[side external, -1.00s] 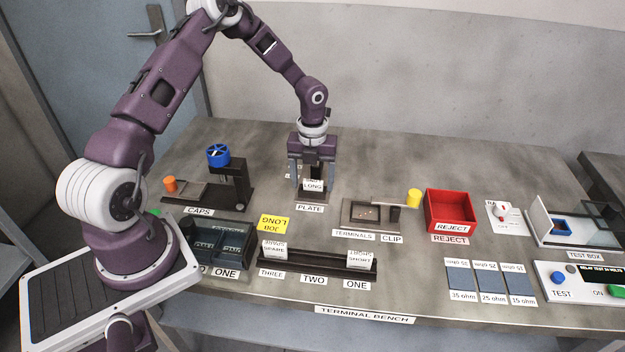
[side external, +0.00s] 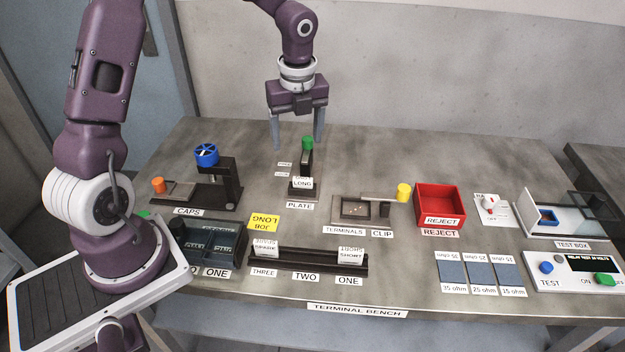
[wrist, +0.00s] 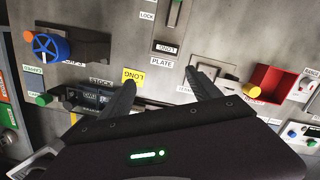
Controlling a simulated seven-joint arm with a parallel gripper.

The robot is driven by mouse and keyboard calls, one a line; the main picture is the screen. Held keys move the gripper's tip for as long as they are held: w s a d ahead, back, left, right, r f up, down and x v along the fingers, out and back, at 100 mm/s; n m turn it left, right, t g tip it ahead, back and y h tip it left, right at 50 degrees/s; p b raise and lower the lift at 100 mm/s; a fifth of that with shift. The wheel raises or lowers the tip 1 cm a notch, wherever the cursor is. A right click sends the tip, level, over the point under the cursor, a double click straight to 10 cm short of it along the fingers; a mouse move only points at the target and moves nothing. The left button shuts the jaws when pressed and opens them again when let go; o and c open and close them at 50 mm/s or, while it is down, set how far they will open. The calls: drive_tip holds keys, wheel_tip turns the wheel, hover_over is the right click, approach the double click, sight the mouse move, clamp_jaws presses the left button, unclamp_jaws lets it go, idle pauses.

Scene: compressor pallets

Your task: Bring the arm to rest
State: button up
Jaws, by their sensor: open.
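My gripper (side external: 298,138) hangs above the plate fixture (side external: 304,187) near the back middle of the bench. Its two fingers are spread apart with nothing between them. The fixture has a green top (side external: 308,143) and a block labelled LONG (side external: 303,183). In the wrist view my gripper (wrist: 165,88) is also open and empty, with the fixture's PLATE label (wrist: 162,62) beyond the fingers. The fingertips are apart from the bench (side external: 400,150).
A caps stand with a blue wheel (side external: 207,155) is at left. The terminals tray (side external: 352,208), yellow knob (side external: 404,192), red reject bin (side external: 440,200) and test box (side external: 560,218) are to the right. A dark rack (side external: 308,262) is in front. The bench's back right is clear.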

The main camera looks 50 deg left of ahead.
drive_tip(key=s+d+r+n+t, duration=0.2)
drive_tip(key=s+d+r+n, duration=0.5)
drive_tip(key=s+r+n, duration=0.55)
drive_tip(key=s+d+n+t, duration=0.1)
drive_tip(key=s+d+n, duration=0.1)
drive_tip(key=s+n, duration=0.2)
drive_tip(key=s+d+r+n+t+h, duration=0.1)
drive_tip(key=s+d+n+t, duration=0.1)
drive_tip(key=s+n, duration=0.3)
drive_tip(key=shift+s+d+r, duration=0.25)
drive_tip(key=shift+s+d, duration=0.05)
drive_tip(key=shift+s, duration=0.7)
drive_tip(key=shift+n, duration=0.25)
